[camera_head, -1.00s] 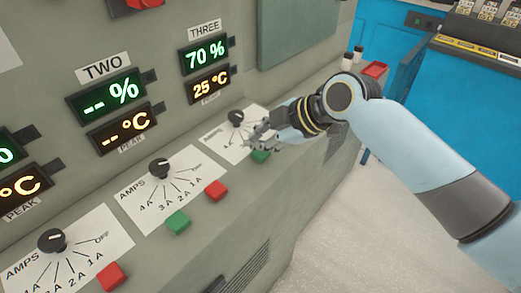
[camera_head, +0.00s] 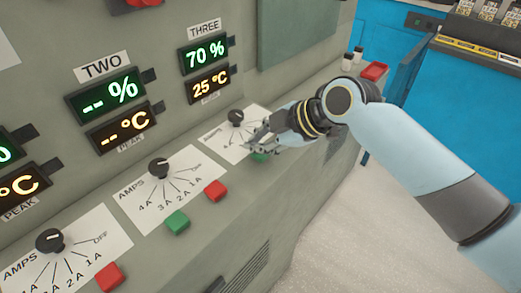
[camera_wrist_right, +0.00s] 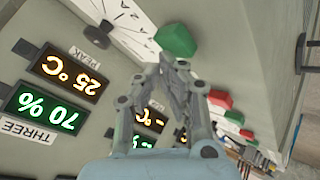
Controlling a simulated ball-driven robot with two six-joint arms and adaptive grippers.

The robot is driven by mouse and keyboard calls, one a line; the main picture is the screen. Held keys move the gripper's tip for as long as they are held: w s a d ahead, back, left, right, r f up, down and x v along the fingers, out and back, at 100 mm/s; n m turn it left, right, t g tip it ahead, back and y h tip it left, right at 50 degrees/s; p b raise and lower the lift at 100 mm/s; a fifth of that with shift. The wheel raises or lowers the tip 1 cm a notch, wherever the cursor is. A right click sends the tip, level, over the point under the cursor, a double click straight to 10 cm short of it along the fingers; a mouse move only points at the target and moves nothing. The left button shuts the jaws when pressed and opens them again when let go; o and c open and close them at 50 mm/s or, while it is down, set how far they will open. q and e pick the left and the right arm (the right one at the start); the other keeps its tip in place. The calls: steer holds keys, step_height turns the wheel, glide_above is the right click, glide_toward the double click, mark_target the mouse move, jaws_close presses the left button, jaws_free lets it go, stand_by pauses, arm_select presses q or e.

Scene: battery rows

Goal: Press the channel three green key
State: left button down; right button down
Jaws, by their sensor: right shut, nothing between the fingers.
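The channel three green key (camera_head: 260,156) sits on the console's sloped ledge, partly hidden by my right gripper (camera_head: 254,147) in the head view. In the right wrist view the green key (camera_wrist_right: 176,40) shows whole at the top, just beyond the tips of my right gripper (camera_wrist_right: 173,62). The gripper is shut and empty. Its tips are very close to the key; I cannot tell whether they touch it. The THREE display (camera_head: 205,55) is lit with 70 % and 25 °C. My left gripper is not in view.
Channel three's black knob (camera_head: 236,118) stands just left of the gripper. Channel two's red key (camera_head: 215,190) and green key (camera_head: 177,222) are nearer along the ledge.

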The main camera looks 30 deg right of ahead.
steer(key=shift+f, duration=0.45)
stand_by(0.6)
steer(key=shift+r+p, duration=0.6)
steer(key=shift+r, duration=0.25)
step_height(320, 180, up, 5)
steer(key=p, duration=0.4)
steer(key=shift+r+p, duration=0.1)
steer(key=shift+p, duration=0.25)
